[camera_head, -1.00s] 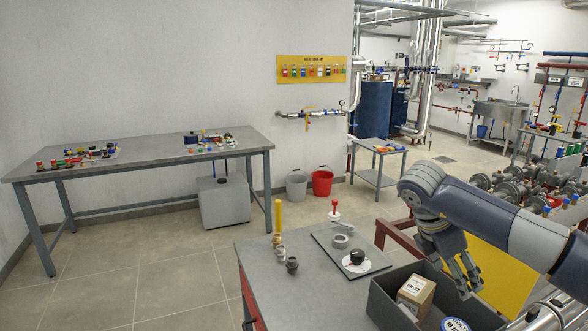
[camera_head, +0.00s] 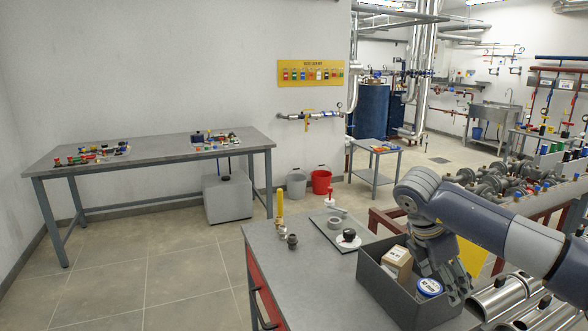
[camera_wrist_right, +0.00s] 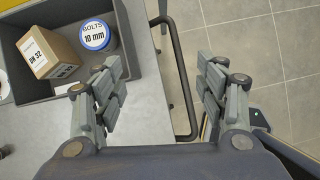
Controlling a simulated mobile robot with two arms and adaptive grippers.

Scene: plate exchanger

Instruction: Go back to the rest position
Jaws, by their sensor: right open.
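My right gripper (camera_head: 450,285) is open and empty in the head view, over the right side of the grey bin (camera_head: 385,290). In the right wrist view my right gripper (camera_wrist_right: 165,95) has its two fingers spread wide, with the bench edge and a dark rail between them. The bin (camera_wrist_right: 130,50) lies at the upper left there, holding a cardboard box (camera_wrist_right: 48,52) marked DN 32 and a round tub (camera_wrist_right: 97,36) marked BOLTS 10 mm. My left gripper does not show in the head view.
The grey workbench (camera_head: 300,275) carries a yellow-topped fitting (camera_head: 280,207), a dark fitting (camera_head: 292,241) and a plate with a black knob (camera_head: 348,236). A long table (camera_head: 150,160) with coloured parts stands along the wall. The floor (camera_head: 190,270) between them is clear.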

